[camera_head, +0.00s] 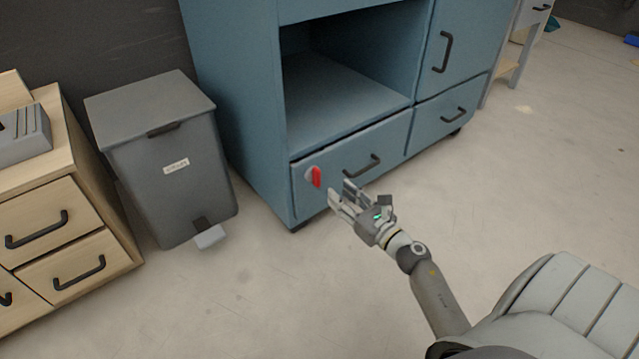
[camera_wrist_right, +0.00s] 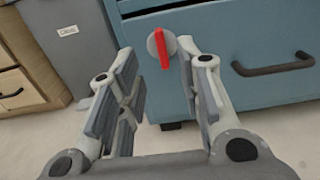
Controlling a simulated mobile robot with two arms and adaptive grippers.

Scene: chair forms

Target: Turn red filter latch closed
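The red latch (camera_head: 316,177) sits on a pale round plate at the left end of the blue cabinet's lower left drawer front. In the right wrist view the red latch (camera_wrist_right: 162,48) stands nearly upright, tilted slightly, on its round grey plate (camera_wrist_right: 152,45). My right gripper (camera_head: 340,197) is in front of the drawer, just right of and below the latch in the head view. In the right wrist view its fingers (camera_wrist_right: 156,72) are apart, with the latch seen beyond and between their tips. Nothing is held. My left gripper is out of view.
The blue cabinet (camera_head: 240,110) has an open shelf above the drawer and a dark drawer handle (camera_head: 362,167) right of the latch. A grey pedal bin (camera_head: 165,160) and a wooden drawer unit (camera_head: 75,215) stand to the left. The floor (camera_head: 270,290) in front is clear.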

